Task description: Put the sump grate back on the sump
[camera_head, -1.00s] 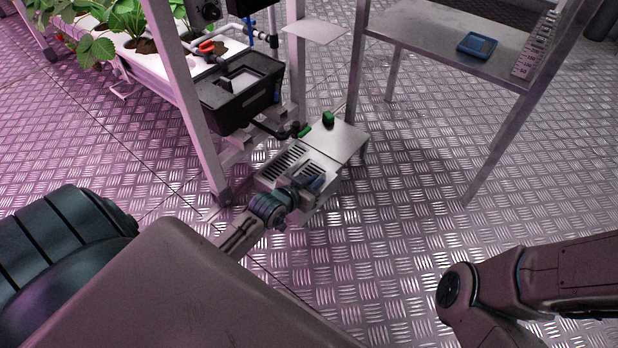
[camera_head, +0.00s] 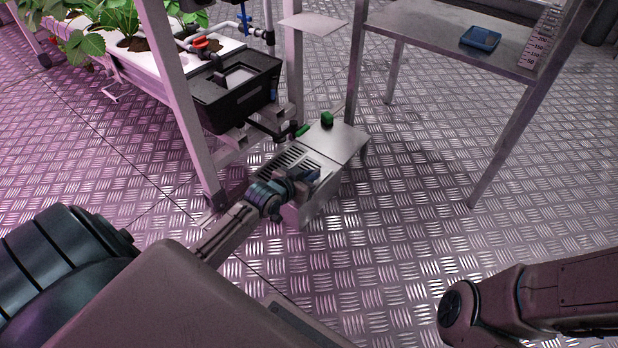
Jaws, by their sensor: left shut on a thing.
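The sump is a low metal box (camera_head: 337,141) on the floor under the end of the rack, with a plain top plate on its far right part. The slotted sump grate (camera_head: 290,158) shows at the box's near left part, lying about level with the top. My left gripper (camera_head: 304,184) is at the near edge of the grate and shut on it; the gripper and wrist hide that edge, so I cannot tell whether the grate is fully seated. My right gripper is not in view; only part of my right arm shows at the lower right.
A black tank (camera_head: 236,92) with pipes hangs just behind the sump. A rack leg (camera_head: 184,105) stands to its left. A metal table (camera_head: 445,35) bearing a blue tray (camera_head: 480,38) stands at the right. The tread-plate floor (camera_head: 410,215) right of the sump is clear.

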